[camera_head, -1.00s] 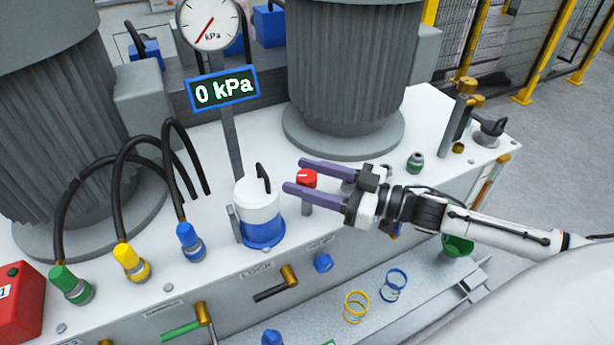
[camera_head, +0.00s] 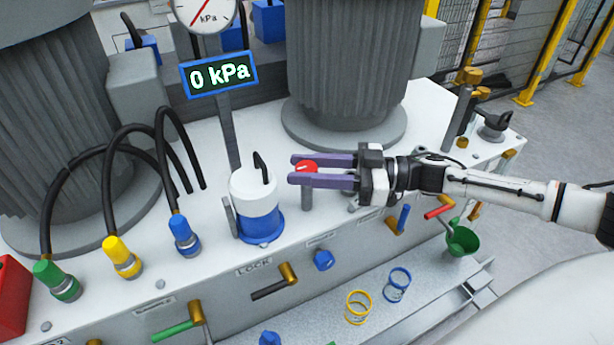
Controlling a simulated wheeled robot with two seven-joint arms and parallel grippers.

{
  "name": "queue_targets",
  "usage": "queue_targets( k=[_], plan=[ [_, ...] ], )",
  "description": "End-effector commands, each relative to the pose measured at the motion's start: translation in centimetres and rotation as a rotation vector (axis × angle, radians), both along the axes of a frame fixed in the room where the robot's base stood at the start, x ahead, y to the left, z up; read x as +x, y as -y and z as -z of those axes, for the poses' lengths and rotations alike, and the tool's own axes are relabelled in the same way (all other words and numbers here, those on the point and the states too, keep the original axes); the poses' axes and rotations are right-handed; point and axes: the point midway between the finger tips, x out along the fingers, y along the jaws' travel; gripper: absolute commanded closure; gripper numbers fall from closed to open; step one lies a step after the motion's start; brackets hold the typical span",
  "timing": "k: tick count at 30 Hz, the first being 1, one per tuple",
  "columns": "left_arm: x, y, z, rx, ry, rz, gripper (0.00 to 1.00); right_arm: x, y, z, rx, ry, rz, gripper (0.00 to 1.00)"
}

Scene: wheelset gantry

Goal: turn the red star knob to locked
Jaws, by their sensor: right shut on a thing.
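The red star knob (camera_head: 306,167) sits on top of a short grey post on the white bench top. It carries a small white mark. My right gripper (camera_head: 292,169) comes in level from the right, its two purple fingers on either side of the knob and shut on it. The fingers hide the knob's lower edge, and the fingertips reach a little past it to the left. My left gripper does not show.
A white and blue canister (camera_head: 257,205) with a black lever stands just left of the fingertips. The gauge sign (camera_head: 219,75) reads 0 kPa. A large grey motor (camera_head: 352,70) stands behind. Hoses with green, yellow and blue (camera_head: 183,235) fittings are at left.

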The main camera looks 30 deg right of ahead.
Motion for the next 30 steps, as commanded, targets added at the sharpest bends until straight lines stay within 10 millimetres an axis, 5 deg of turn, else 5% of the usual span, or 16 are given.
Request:
queue_targets(
  k=[16,17,19,30],
  plan=[
    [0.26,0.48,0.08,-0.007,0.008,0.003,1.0,-0.06,-0.05,-0.16,0.002,-0.003,-0.082,0.9],
    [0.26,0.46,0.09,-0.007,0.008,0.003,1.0,-0.05,-0.04,-0.16,0.002,-0.003,-0.082,0.63],
    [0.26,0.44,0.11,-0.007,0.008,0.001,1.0,-0.05,-0.03,-0.14,0.001,-0.004,-0.081,0.51],
    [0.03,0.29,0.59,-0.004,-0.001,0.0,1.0,-0.22,0.4,0.03,-0.003,-0.004,-0.079,0.49]
  ],
)
